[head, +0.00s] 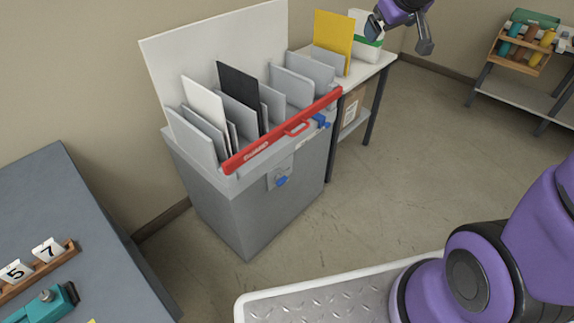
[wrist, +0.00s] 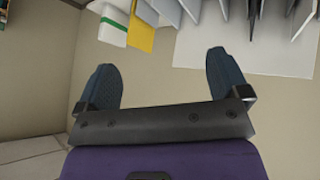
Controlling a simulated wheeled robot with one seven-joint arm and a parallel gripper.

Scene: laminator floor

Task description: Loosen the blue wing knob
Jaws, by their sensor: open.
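A grey cabinet (head: 245,220) stands against the wall with a red bar (head: 265,143) along its top front edge. One blue knob (head: 281,182) sits on a small grey plate on the cabinet's front. Another blue part (head: 320,120) sits near the bar's right end. Both are too small to tell which has wings. My gripper (head: 399,38) is raised at the top, right of the cabinet and apart from both. In the wrist view its two dark fingers (wrist: 158,65) are spread wide with nothing between them; no blue knob shows there.
Upright panels (head: 240,95) fill the cabinet top. A white side table (head: 375,72) with a yellow board (head: 333,40) and a white-green box (head: 366,40) adjoins it. A blue-grey table (head: 85,230) is at left, a bottle rack (head: 525,45) far right. Floor right of the cabinet is clear.

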